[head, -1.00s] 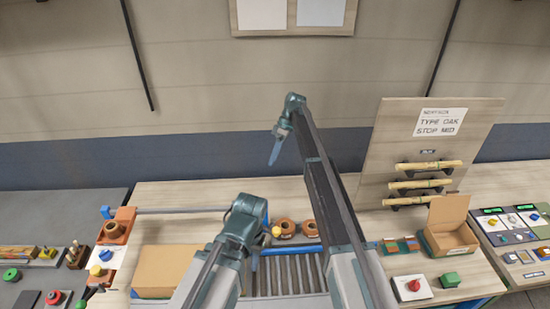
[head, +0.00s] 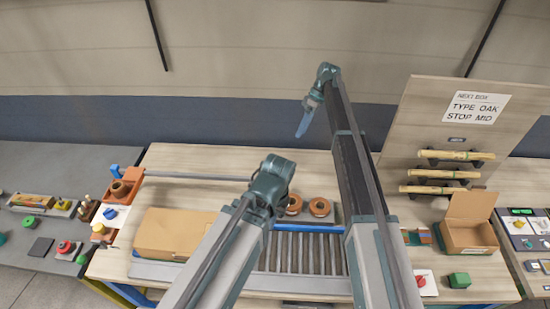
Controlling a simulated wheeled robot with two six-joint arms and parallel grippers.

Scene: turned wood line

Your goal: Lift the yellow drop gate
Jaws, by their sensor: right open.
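I cannot make out the yellow drop gate; my left arm covers part of the roller conveyor (head: 300,255), and the gate may be hidden there. My right gripper (head: 303,122) is open and empty, pointing down, in front of the blue wall band and above the table's back. It is well apart from the things on the table. My left arm reaches over the conveyor's left part, and its wrist hides the gripper's fingers.
Two brown turned rings (head: 319,207) stand behind the conveyor. A closed cardboard box (head: 172,235) lies to the left, an open one (head: 468,238) to the right. A sign board (head: 440,115) with turned rods stands at the back right.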

